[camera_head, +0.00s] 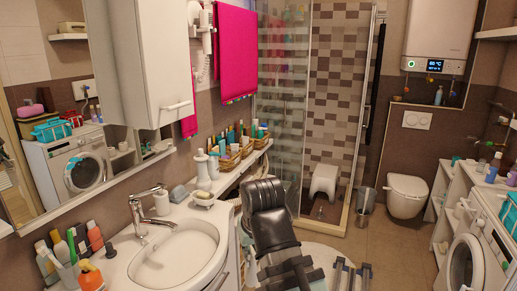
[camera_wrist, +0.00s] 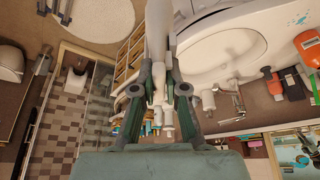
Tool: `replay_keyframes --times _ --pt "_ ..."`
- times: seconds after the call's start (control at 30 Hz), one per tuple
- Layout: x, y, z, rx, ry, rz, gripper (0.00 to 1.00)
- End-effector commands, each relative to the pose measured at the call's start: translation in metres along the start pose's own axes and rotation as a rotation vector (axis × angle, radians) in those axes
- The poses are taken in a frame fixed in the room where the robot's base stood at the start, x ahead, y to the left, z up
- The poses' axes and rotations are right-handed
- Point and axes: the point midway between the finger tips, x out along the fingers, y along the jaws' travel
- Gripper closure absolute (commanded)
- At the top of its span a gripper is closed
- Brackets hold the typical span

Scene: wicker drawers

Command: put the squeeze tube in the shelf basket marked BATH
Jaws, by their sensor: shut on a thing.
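In the wrist view my gripper (camera_wrist: 160,72) is shut on a pale tube-shaped thing, which looks like the squeeze tube (camera_wrist: 159,30). It runs between the two dark green fingers towards the top edge of the picture. Its far end is cut off there. In the head view I cannot make out the fingers or the tube; a dark arm part of mine covers the middle. Wicker baskets in a shelf (camera_wrist: 127,58) show left of the gripper in the wrist view. No BATH label is readable in either view.
The white sink (camera_head: 182,252) with its tap (camera_head: 144,212) is on the left counter. Several bottles (camera_head: 68,246) stand at its near left. Small open baskets (camera_head: 229,160) of bottles stand farther back. A washing machine (camera_head: 466,262) and toilet (camera_head: 407,197) are at right.

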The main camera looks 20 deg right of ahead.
Motion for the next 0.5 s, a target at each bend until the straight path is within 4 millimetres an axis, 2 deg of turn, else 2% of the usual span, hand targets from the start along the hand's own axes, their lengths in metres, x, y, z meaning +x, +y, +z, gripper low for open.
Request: replay_keyframes --times 0.07,0.33,0.5 --pt "0.004 0.0 0.01 0.0 0.004 0.0 1.0" --pt "-0.008 0.0 0.038 0.0 0.005 0.0 1.0" --pt "-0.017 0.0 0.049 0.0 0.004 0.0 1.0"
